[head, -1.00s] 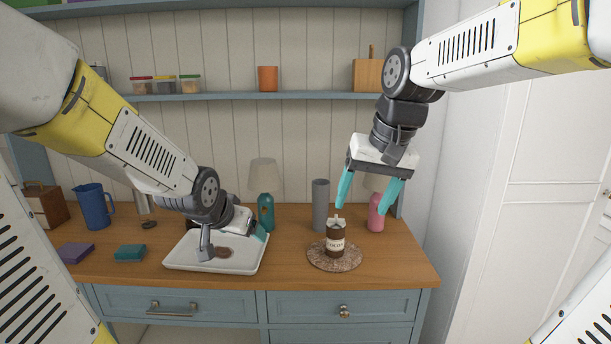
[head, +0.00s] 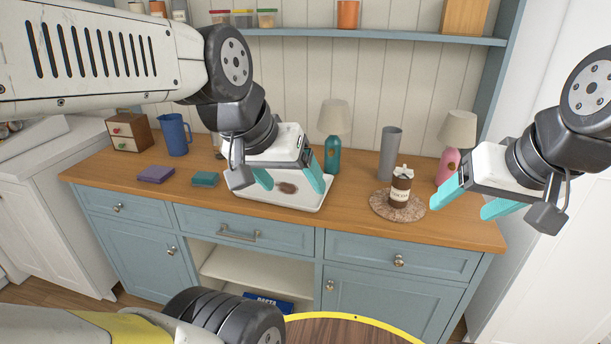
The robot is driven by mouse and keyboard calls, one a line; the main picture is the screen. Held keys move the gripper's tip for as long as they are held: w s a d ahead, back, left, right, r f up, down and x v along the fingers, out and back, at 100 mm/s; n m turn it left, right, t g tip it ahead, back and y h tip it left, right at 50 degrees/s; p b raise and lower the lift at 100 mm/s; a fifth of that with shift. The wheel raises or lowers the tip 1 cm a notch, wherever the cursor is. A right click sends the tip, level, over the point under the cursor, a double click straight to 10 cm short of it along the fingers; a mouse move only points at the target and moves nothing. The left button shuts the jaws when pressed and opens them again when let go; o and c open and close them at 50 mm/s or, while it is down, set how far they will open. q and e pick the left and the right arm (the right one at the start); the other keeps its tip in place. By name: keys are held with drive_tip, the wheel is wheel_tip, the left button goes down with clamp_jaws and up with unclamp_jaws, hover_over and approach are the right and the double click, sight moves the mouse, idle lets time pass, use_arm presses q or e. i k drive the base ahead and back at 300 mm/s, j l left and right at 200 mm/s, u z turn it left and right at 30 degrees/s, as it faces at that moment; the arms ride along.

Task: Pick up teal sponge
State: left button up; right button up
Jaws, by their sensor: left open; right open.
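The teal sponge (head: 205,179) lies flat on the wooden counter, left of the white tray. My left gripper (head: 291,186) is open and empty, with its teal fingers in front of the tray and to the right of the sponge. My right gripper (head: 466,203) is open and empty at the right, near the counter's right end, far from the sponge.
A purple sponge (head: 156,174) lies left of the teal one. The white tray (head: 310,205) with a brown patch is to its right. A blue pitcher (head: 174,134) and a small drawer box (head: 129,132) stand behind. A cocoa jar (head: 400,190) stands on a round mat (head: 378,206). The counter's front left is clear.

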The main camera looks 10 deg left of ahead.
sight(205, 178)
drive_tip(key=u, duration=1.35)
drive_tip(key=i+l+z, duration=0.1)
drive_tip(key=i+z, duration=0.15)
drive_tip(key=i, duration=0.8)
